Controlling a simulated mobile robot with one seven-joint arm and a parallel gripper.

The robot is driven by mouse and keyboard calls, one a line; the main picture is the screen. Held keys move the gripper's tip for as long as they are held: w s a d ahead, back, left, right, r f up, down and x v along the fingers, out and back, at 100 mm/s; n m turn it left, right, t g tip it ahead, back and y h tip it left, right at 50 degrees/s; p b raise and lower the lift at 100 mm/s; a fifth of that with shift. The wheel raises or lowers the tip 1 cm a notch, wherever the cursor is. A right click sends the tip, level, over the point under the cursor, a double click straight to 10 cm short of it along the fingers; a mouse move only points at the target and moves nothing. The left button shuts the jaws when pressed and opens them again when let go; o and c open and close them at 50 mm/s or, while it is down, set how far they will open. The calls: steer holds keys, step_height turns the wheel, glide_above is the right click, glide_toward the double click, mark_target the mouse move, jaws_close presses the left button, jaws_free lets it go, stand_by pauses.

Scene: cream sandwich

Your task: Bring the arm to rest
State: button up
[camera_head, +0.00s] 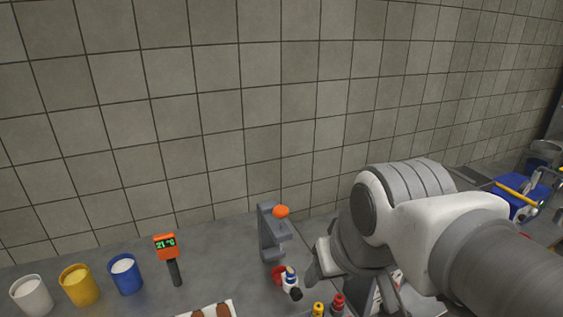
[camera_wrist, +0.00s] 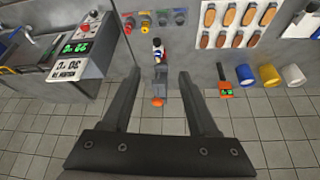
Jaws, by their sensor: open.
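My gripper (camera_wrist: 159,74) is open in the wrist view, with its two dark fingers spread wide and nothing held between them. In the head view my white and grey arm reaches in from the right and ends above the bench, and it hides part of the bench. Seen between the fingers in the wrist view are a grey stand with an orange knob (camera_wrist: 157,102) and a small white, blue and red bottle (camera_wrist: 158,52). In the head view the stand (camera_head: 267,235) and the bottle (camera_head: 290,282) are just left of my gripper.
An orange thermometer (camera_head: 166,246) reading 21 °C and white, yellow (camera_head: 79,286) and blue (camera_head: 126,276) cups stand left. A tray (camera_wrist: 285,30) holds several oblong pastries. A control box (camera_wrist: 85,47) lies left in the wrist view. A tiled wall (camera_head: 180,110) stands behind.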

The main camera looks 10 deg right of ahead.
steer(key=shift+s+f, duration=0.15)
steer(key=shift+s, duration=0.45)
steer(key=shift+c, duration=0.2)
stand_by(0.7)
